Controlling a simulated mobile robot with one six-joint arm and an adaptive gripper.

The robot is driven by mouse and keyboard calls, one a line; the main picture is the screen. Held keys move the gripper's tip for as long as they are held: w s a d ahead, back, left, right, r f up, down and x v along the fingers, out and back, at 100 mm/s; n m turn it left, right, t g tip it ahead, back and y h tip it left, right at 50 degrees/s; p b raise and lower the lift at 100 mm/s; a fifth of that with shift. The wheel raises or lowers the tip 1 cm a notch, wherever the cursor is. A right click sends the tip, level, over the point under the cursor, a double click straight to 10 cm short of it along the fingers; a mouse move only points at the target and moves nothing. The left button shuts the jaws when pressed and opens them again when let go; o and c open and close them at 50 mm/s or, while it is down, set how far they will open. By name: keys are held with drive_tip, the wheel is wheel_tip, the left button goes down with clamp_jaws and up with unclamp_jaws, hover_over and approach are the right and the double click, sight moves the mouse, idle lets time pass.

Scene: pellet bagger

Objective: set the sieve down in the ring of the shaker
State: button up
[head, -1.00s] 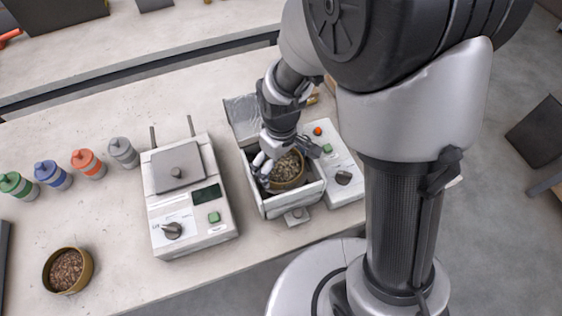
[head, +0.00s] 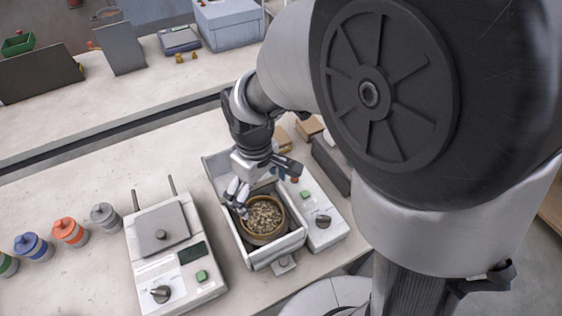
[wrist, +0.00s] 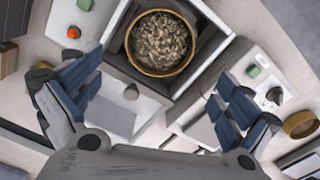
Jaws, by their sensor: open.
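The sieve (head: 263,217), a round brass-coloured pan full of brown pellets, sits inside the open white box of the shaker (head: 279,250). In the wrist view the sieve (wrist: 160,42) looks level between the walls of the shaker box (wrist: 117,58). Its rim hides the ring under it, so I cannot tell how it seats. My gripper (head: 262,178) is above and behind the sieve, empty. In the wrist view my gripper (wrist: 150,98) has its blue-padded fingers wide apart, clear of the sieve.
The shaker's control panel (head: 318,228) is on its right. A white device (head: 176,270) with a grey plate stands to its left. Lidded jars (head: 70,231) line the far left.

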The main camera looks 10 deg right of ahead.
drive_tip(key=s+d+r+m+t, duration=0.4)
drive_tip(key=s+d+r+m, duration=0.3)
drive_tip(key=s+d+r, duration=0.3)
drive_tip(key=s+r, duration=0.3)
drive_tip(key=r, duration=0.1)
drive_tip(key=shift+s+d+m+t, duration=0.3)
drive_tip(key=shift+d, duration=0.1)
idle(0.4)
